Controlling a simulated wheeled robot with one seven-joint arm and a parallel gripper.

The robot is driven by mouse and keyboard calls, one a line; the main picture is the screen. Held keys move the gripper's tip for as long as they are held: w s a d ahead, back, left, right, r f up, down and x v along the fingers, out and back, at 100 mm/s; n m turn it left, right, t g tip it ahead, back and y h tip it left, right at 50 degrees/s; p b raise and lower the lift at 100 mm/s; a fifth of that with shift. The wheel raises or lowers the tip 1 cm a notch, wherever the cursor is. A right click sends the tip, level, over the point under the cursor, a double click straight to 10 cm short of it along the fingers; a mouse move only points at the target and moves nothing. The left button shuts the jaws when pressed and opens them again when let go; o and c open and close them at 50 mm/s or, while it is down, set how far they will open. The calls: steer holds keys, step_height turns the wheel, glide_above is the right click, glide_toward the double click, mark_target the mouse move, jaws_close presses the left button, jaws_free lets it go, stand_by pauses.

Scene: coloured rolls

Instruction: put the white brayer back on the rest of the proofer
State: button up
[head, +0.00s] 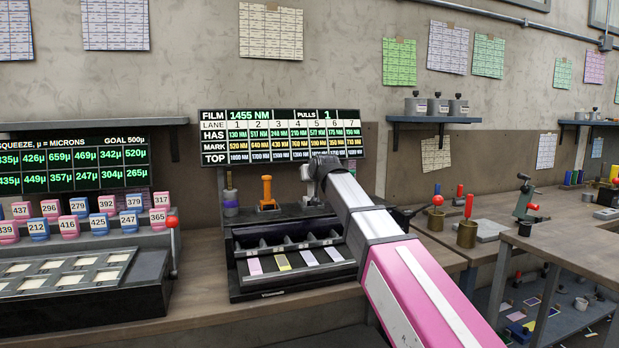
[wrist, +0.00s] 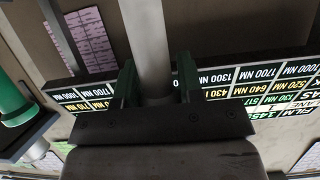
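The proofer (head: 240,290) is a dark machine on the bench, with a row of slots and coloured strips at its front. An orange-handled tool (head: 266,192) stands upright at its back. My gripper (head: 318,172) is above the back right of the proofer, in front of the display. In the wrist view my gripper's green fingers (wrist: 157,85) lie close on both sides of a pale cylindrical shaft, which seems to be the white brayer (wrist: 151,40). My arm hides the proofer's right side, and the brayer's far end is out of the wrist view.
The film display (head: 282,137) hangs behind my gripper; it shows upside down in the wrist view (wrist: 225,88). The squeeze machine (head: 80,265) is further left. A green cylinder (wrist: 12,95) is at the wrist view's left edge.

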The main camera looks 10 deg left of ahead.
steer(key=o, duration=0.3)
steer(key=shift+o, duration=0.2)
steer(key=shift+r, duration=0.15)
steer(key=v, duration=1.2)
